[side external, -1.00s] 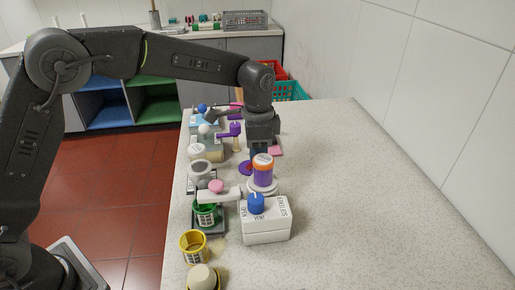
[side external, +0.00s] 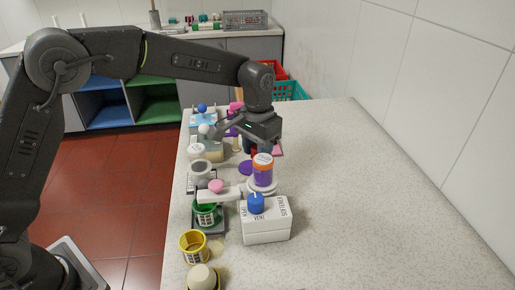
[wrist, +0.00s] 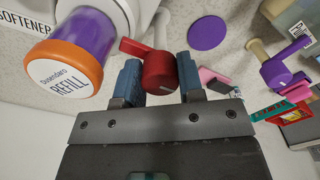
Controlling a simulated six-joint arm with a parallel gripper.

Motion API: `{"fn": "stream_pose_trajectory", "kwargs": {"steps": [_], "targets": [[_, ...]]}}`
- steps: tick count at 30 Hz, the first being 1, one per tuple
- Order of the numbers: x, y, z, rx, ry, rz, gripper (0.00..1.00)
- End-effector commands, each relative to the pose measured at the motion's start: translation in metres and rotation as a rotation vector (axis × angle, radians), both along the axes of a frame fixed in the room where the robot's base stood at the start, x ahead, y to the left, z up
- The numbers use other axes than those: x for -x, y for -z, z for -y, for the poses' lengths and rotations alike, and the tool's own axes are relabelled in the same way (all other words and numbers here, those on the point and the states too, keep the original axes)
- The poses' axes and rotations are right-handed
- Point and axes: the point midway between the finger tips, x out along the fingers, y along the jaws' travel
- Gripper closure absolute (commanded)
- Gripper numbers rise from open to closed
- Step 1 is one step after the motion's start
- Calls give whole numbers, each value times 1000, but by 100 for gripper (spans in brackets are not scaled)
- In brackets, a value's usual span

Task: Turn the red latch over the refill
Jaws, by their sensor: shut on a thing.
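The red latch (wrist: 158,72) is a round red knob with a flat arm. In the wrist view it sits between the two blue fingers of my gripper (wrist: 160,78), which are shut on its knob. Its arm (wrist: 134,48) points to the upper left, towards the refill. The refill (wrist: 75,58) is a purple cylinder with an orange, white-topped cap marked REFILL. It stands upright in a white holder (wrist: 125,15). In the side view the refill (side external: 263,172) stands in front of my gripper (side external: 259,147), which mostly hides the latch.
A white box with a blue knob (side external: 256,203) stands in front of the refill. A purple disc (side external: 246,168) lies left of it. Cups, bottles and a purple-handled valve (wrist: 283,69) line the counter's left side. The counter's right side (side external: 350,190) is clear.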

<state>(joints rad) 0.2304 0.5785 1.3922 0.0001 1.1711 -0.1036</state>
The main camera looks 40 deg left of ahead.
Motion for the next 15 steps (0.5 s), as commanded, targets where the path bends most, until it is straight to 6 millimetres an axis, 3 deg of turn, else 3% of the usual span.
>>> {"fn": "stream_pose_trajectory", "kwargs": {"steps": [15], "targets": [[0,-1,0,1,-34,2,88]]}}
